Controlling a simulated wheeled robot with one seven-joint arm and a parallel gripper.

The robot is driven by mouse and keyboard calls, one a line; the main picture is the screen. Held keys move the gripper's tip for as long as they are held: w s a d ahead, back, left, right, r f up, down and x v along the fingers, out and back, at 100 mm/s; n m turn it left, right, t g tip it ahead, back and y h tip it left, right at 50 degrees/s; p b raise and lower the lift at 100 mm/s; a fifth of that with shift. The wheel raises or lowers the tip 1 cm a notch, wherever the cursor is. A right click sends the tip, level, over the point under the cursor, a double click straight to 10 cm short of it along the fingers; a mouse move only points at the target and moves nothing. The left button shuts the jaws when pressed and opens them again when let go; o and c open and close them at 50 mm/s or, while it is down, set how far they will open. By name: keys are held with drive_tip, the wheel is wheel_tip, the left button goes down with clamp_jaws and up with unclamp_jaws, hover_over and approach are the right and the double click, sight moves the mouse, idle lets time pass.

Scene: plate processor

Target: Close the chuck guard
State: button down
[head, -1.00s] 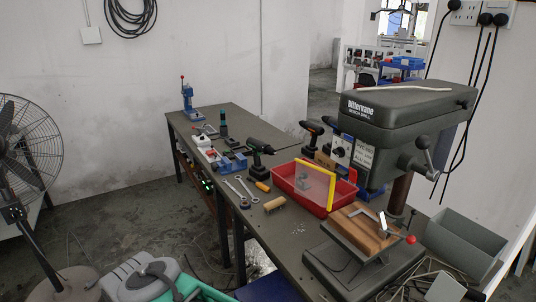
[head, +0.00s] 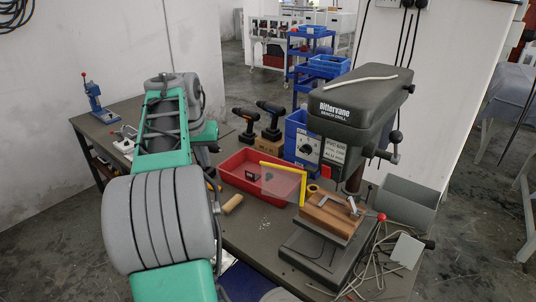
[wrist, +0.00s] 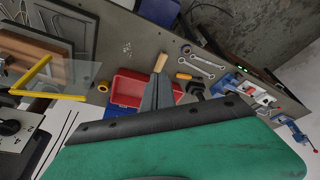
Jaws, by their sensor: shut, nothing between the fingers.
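The chuck guard is a clear panel (head: 280,183) with a yellow edge strip (head: 283,168). In the head view it stands out to the left of the bench drill (head: 350,105), over the red tray (head: 236,177), apart from the front of the drill. In the wrist view the clear guard panel (wrist: 75,72) and its yellow strip (wrist: 50,97) are at the left. My gripper (wrist: 158,82) shows in the wrist view as grey fingers, shut and empty, over the bench to the right of the guard. In the head view my arm hides the gripper.
A wooden block (head: 332,214) sits on the drill table, with a red-knobbed lever (head: 381,217) beside it. A wood-handled brush (head: 233,203) lies on the bench. Cordless drills (head: 270,117) and a grey bin (head: 405,200) stand near the drill.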

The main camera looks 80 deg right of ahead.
sight(283, 181)
drive_tip(key=s+d+r+m+g+p, duration=0.1)
drive_tip(key=s+d+m, duration=0.2)
drive_tip(key=s+d, duration=0.4)
drive_tip(key=s+d+r+m, duration=0.2)
drive_tip(key=s+d, duration=0.3)
drive_tip(key=s, duration=0.5)
wheel_tip(283, 181, down, 10)
drive_tip(key=a+p, duration=0.1)
drive_tip(key=shift+s, duration=0.1)
